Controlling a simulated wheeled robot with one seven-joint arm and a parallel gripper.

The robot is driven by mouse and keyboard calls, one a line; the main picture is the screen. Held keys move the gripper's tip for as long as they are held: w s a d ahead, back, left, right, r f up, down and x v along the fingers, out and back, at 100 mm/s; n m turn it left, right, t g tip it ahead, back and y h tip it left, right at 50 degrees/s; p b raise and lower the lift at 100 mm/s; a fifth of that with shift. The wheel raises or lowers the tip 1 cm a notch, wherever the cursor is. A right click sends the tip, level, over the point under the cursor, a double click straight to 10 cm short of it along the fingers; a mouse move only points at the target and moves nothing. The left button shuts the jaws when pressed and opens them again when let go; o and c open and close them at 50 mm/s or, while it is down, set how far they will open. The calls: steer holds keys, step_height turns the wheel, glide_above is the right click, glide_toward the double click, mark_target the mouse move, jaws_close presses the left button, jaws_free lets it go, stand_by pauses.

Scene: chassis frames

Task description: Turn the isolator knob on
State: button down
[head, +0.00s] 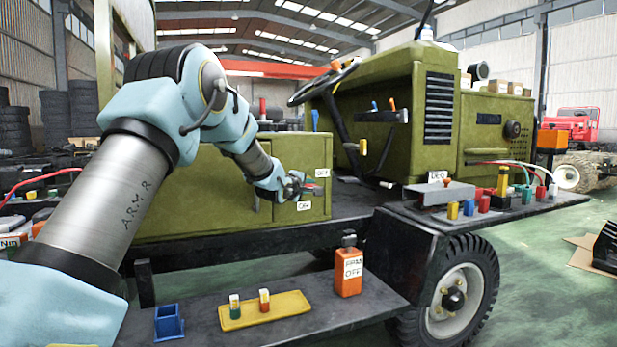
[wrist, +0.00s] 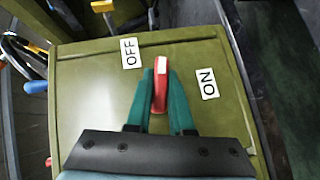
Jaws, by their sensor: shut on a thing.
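The isolator knob (wrist: 160,88) is a red lever with a pale tip, on the olive-green box (wrist: 90,90). In the wrist view its tip points up the picture, between the OFF label (wrist: 130,52) on the left and the ON label (wrist: 208,83) on the right. The tip is nearer OFF in that view. My gripper (wrist: 163,85) has teal fingers on either side of the lever and is shut on it. In the head view my gripper (head: 312,183) is at the box's right end face, and the knob is mostly hidden there.
An orange bottle (head: 349,275) stands on the low dark step, beside a yellow tray (head: 264,310) and a blue holder (head: 168,322). A shelf (head: 430,212) with coloured parts and wires is at right. A steering wheel (head: 325,82) rises behind the box.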

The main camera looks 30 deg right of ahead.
steer(key=y+p, duration=0.1)
steer(key=m+y+p, duration=0.1)
steer(key=p, duration=0.1)
steer(key=shift+r+m+g, duration=0.3)
steer(key=m+y+p, duration=0.1)
steer(key=p, duration=0.1)
steer(key=m+y+p, duration=0.1)
steer(key=y, duration=0.1)
steer(key=shift+s+d+f+g+p, duration=0.1)
steer(key=shift+d+g+p, duration=0.05)
steer(key=shift+g+p, duration=0.2)
steer(key=m+y+p, duration=0.2)
steer(key=y+p, duration=0.1)
steer(key=p, duration=0.1)
steer(key=shift+y, duration=0.4)
steer(key=shift+f+m+y+p, duration=0.15)
steer(key=shift+m+y+p, duration=0.55)
steer(key=shift+y+p, duration=0.45)
steer(key=c, duration=0.8)
jaws_free()
